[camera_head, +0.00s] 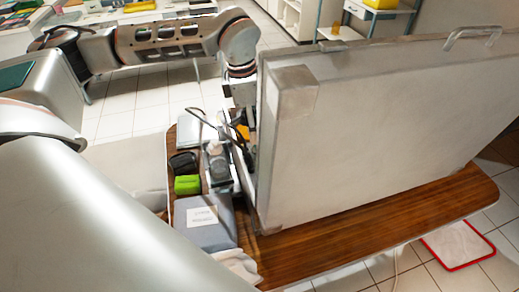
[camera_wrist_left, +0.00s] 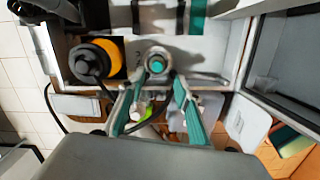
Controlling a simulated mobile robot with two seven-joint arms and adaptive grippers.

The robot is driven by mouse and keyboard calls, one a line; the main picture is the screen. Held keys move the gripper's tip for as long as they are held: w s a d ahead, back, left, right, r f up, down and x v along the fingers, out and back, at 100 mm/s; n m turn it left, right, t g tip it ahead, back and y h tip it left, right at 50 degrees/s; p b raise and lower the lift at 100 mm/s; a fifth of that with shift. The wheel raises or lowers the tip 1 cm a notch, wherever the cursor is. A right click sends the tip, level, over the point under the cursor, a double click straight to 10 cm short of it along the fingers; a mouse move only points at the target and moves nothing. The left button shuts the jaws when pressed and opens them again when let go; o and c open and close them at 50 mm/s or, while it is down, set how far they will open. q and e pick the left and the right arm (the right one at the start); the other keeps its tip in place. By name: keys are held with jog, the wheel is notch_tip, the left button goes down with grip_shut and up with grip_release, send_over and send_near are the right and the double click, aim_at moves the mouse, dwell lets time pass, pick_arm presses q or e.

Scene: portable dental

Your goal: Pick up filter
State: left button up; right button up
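I cannot tell for certain which thing is the filter. In the left wrist view, a pale round fitting with a teal centre (camera_wrist_left: 157,63) sits just beyond my left fingertips, roughly midway between them. A black and orange round part (camera_wrist_left: 97,60) is to its left. My left gripper (camera_wrist_left: 158,85) has its two teal-lined fingers apart, with no object visibly clamped. In the head view, my left gripper (camera_head: 243,98) points down beside the big case, which partly hides it. My right gripper is not visible.
A large white upright case (camera_head: 370,130) stands on a wooden table (camera_head: 370,225) and blocks the right side. A black item (camera_head: 183,163), green box (camera_head: 187,185), clear bottle (camera_head: 217,162) and labelled grey-blue box (camera_head: 202,237) crowd the table's left side.

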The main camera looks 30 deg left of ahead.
pick_arm(q)
jog(key=shift+w+d+f+p, duration=0.1)
jog(key=shift+w+f+p, duration=0.15)
jog(key=shift+f, duration=1.1)
jog(key=shift+w+d+f+p, duration=0.15)
jog(key=shift+w+f, duration=0.1)
jog(key=shift+f, duration=1.05)
jog(key=c, duration=0.9)
